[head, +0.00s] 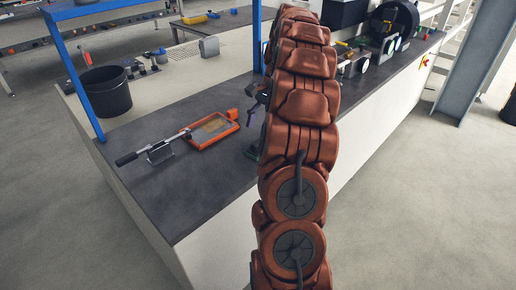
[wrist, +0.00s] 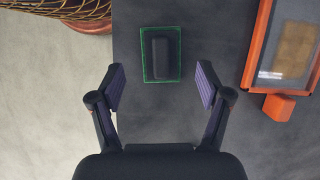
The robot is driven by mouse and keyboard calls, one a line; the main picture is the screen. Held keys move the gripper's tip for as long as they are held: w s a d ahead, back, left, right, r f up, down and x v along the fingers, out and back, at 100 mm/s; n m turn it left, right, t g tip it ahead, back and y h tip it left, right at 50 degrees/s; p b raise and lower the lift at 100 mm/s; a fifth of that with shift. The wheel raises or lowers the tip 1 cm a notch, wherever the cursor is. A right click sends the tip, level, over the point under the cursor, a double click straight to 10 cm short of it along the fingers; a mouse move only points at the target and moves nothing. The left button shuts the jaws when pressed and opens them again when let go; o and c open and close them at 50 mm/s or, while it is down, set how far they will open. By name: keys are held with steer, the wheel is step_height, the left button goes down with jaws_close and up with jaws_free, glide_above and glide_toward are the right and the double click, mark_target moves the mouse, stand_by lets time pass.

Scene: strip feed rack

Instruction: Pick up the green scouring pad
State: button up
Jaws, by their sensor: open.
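The green scouring pad (wrist: 144,66) lies flat on the dark counter in the upper middle of the wrist view. Only its green rim shows around a dark block (wrist: 161,57) on top of it. My gripper (wrist: 160,87) is open and empty, above the counter. Its two fingers are spread wider than the pad, which lies ahead of the fingertips and roughly centred between them. I see no contact.
An orange-framed tray (head: 194,142) lies on the counter left of my arm; its frame (wrist: 252,62) is at the right in the wrist view. A black-handled tool (head: 143,153) and a black bin (head: 106,95) are further left. The counter edge is close left of the pad.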

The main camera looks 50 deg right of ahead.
mark_target(258, 141)
steer(key=shift+d+x, duration=0.2)
steer(key=shift+x, duration=2.4)
steer(key=shift+w+f, duration=0.1)
steer(key=shift+c, duration=0.2)
steer(key=c, duration=1.2)
